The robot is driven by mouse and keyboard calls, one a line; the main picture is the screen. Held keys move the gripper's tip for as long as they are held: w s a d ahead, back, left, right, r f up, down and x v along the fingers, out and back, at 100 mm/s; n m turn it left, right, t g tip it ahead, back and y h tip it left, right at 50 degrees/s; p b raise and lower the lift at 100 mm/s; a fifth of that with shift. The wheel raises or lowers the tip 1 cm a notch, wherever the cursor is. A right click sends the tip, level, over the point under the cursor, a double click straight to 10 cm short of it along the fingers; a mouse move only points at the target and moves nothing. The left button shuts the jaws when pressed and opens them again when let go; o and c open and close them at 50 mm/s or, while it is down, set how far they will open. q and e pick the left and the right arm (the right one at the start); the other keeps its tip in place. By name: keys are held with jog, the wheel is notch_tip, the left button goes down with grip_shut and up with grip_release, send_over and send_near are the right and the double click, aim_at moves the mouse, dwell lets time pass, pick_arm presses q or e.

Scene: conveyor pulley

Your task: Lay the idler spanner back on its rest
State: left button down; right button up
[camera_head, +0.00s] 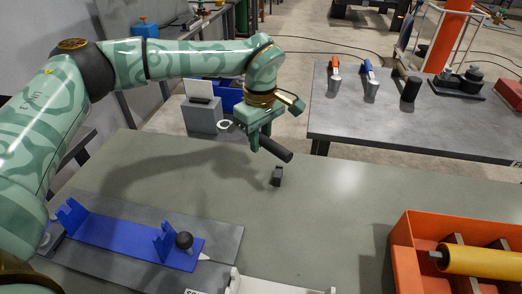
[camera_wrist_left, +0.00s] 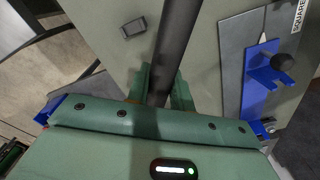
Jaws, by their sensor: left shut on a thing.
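The idler spanner, with a dark cylindrical handle (camera_head: 276,149) and a pale ring-like end (camera_head: 224,125), is held above the grey-green table. My left gripper (camera_head: 254,136) is shut on it, and the handle sticks out to the lower right, tilted. In the left wrist view the dark handle (camera_wrist_left: 178,45) runs up from between the fingers (camera_wrist_left: 165,90). A small dark block (camera_head: 277,177) stands on the table below the handle's end, apart from it; it also shows in the left wrist view (camera_wrist_left: 133,27). I cannot tell whether this block is the rest. My right gripper is not in view.
A blue bracket (camera_head: 120,238) with a dark ball knob (camera_head: 184,240) lies on a grey plate at front left. An orange crate (camera_head: 402,245) with a yellow roller (camera_head: 485,262) stands at right. A grey block (camera_head: 203,117) stands behind.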

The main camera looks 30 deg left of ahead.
pick_arm(q)
jog(key=w+a+f+n+b, duration=0.1)
jog(key=w+a+f+n, duration=0.2)
jog(key=a+f+n, duration=0.1)
jog(key=f+n, duration=0.1)
jog(key=n, duration=0.1)
jog(key=shift+a+f+n+b, duration=0.15)
jog(key=shift+f+n+b, duration=0.15)
jog(key=shift+f+n, duration=0.1)
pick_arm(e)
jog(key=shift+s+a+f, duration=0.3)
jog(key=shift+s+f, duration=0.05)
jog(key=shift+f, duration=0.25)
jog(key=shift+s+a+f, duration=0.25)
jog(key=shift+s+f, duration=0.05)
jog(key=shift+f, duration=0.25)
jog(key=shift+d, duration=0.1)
pick_arm(q)
jog(key=shift+r, duration=0.1)
